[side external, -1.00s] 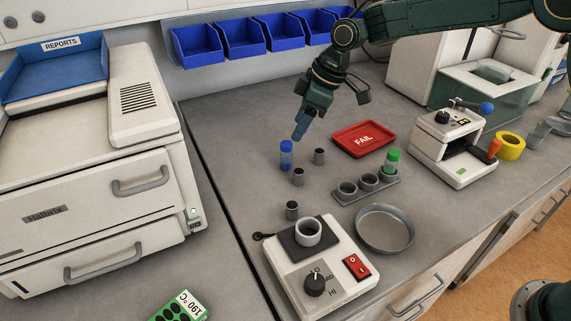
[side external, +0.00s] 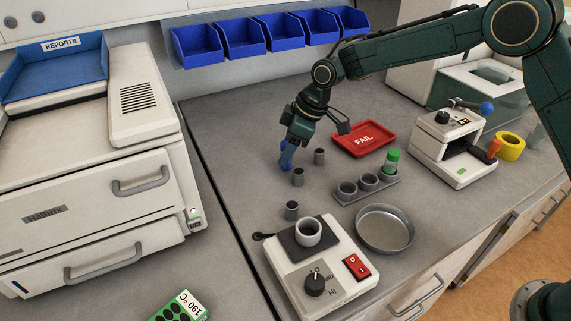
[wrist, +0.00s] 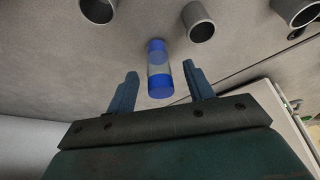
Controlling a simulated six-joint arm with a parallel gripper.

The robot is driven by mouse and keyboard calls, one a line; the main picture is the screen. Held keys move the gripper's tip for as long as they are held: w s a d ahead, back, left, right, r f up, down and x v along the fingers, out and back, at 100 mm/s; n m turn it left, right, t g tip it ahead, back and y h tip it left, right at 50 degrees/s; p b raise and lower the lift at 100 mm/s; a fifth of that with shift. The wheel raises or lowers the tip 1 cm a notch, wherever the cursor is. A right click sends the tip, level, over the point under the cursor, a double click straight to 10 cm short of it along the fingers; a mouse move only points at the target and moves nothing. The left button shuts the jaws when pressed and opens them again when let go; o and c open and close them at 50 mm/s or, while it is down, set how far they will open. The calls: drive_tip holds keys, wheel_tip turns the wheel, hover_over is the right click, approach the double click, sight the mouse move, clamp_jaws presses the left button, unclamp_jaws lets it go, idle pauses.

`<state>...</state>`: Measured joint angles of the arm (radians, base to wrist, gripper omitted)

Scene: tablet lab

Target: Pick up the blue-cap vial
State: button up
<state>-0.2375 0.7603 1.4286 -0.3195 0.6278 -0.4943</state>
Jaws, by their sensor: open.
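The blue-cap vial (wrist: 159,70) stands between my gripper's two blue fingers in the wrist view. It is clear in the middle with blue at both ends. Gaps show between it and both fingers. My gripper (wrist: 160,88) is open. In the side external view my gripper (side external: 286,158) is low over the bench at the vial's place, and its fingers hide most of the vial there.
Small grey cups (side external: 298,177) stand close by on the bench. A rack (side external: 367,187) holding a green-cap vial (side external: 391,160), a red FAIL tray (side external: 364,139), a round metal dish (side external: 385,229) and a hotplate device (side external: 318,268) lie to the right and front.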

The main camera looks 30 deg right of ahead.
drive_tip(key=shift+x, duration=1.45)
drive_tip(key=c, duration=1.1)
